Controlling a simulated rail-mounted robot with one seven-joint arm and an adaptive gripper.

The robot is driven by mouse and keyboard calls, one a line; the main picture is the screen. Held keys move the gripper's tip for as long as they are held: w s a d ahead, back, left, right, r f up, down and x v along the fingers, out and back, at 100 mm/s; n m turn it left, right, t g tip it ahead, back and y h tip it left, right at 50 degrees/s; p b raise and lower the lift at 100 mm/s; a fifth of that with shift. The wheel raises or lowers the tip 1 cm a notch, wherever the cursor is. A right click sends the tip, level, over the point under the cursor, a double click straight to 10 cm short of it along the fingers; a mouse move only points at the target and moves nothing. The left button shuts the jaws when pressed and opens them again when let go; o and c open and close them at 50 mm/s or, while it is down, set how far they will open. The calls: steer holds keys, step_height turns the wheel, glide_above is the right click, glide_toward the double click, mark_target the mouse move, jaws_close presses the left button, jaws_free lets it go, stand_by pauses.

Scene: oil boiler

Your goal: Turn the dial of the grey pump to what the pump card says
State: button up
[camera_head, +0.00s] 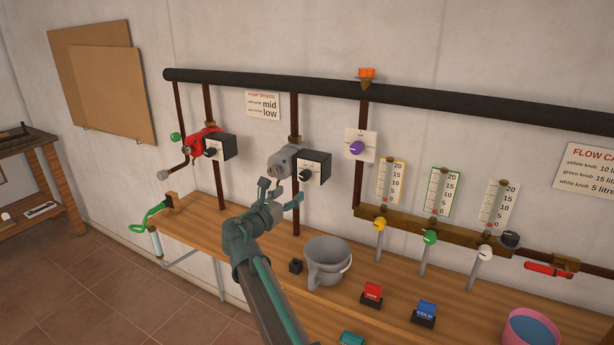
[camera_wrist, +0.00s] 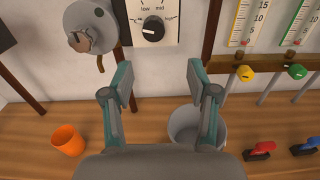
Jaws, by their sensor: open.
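The grey pump (camera_head: 283,163) is on a brown pipe on the wall, with a black box to its right. The box's white face carries a black dial (camera_wrist: 153,29), marked low, mid and high in the wrist view; I cannot tell for sure where its pointer is set. The pump card (camera_head: 263,105) is on the wall above; its large words read mid, then low, and the lower line appears to be the grey pump's. My gripper (camera_head: 281,192) is open and empty, below the pump and dial; in the wrist view its fingers (camera_wrist: 160,86) are apart, touching nothing.
A red pump (camera_head: 204,140) with a similar box is to the left. A grey bucket (camera_head: 324,263) and an orange cup (camera_wrist: 68,140) stand on the bench. The wall before the dial is unobstructed.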

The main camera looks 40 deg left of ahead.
mark_target(303, 178)
steer(key=w+a+p, duration=0.1)
steer(key=w, duration=0.2)
steer(key=w+a+p, duration=0.1)
steer(key=w, duration=0.6)
steer(key=shift+w+a+r+p, duration=0.15)
steer(key=shift+a+r+p, duration=0.25)
jaws_close()
